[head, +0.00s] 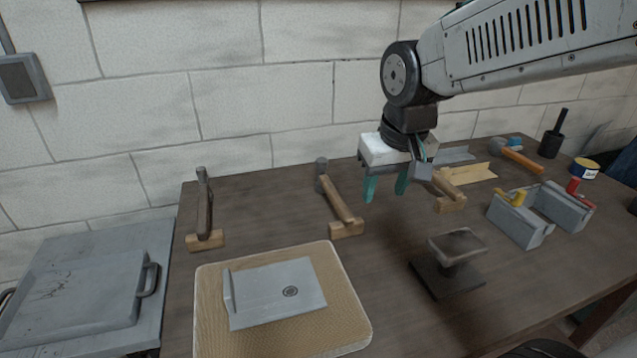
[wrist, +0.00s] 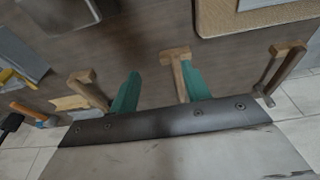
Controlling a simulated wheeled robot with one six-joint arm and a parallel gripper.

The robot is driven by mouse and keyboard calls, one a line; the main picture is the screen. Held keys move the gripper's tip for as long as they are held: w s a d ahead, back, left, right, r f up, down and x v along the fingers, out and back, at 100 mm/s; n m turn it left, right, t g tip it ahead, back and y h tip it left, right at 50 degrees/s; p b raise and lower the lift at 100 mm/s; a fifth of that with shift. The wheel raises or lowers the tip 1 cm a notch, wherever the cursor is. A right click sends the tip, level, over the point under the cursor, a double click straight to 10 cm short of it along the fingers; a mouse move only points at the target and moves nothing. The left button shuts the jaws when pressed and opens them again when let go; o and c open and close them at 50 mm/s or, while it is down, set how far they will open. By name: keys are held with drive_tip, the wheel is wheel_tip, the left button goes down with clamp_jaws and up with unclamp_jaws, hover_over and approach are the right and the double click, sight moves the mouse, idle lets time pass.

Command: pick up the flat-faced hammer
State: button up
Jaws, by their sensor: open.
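Several hammers are in the head view, and I cannot tell for certain which is the flat-faced one. A left hammer (head: 205,207) and a middle hammer (head: 339,200) each rest with the handle on a small wooden block. A third hammer (head: 446,186) is partly hidden behind my gripper, and a fourth (head: 518,157) lies farther right. My gripper (head: 385,188) is open and empty above the table, right of the middle hammer. In the wrist view, the middle hammer's handle (wrist: 178,76) shows beside the right green finger; its head is hidden by the gripper body.
A tan mat (head: 350,325) with a metal plate lies in front. A dark-based stand (head: 440,280) is front right. The wall is close behind the table.

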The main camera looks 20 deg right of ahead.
drive_tip(key=t, duration=0.2)
hover_over(330, 185)
drive_tip(key=s, duration=0.3)
drive_tip(key=f, duration=0.8)
drive_tip(key=shift+a, duration=0.4)
drive_tip(key=x, duration=0.7)
drive_tip(key=shift+w+d, duration=0.3)
drive_tip(key=shift+d, duration=0.1)
drive_tip(key=shift+w+f, duration=0.2)
drive_tip(key=shift+f, duration=0.25)
drive_tip(key=shift+f, duration=0.25)
clamp_jaws()
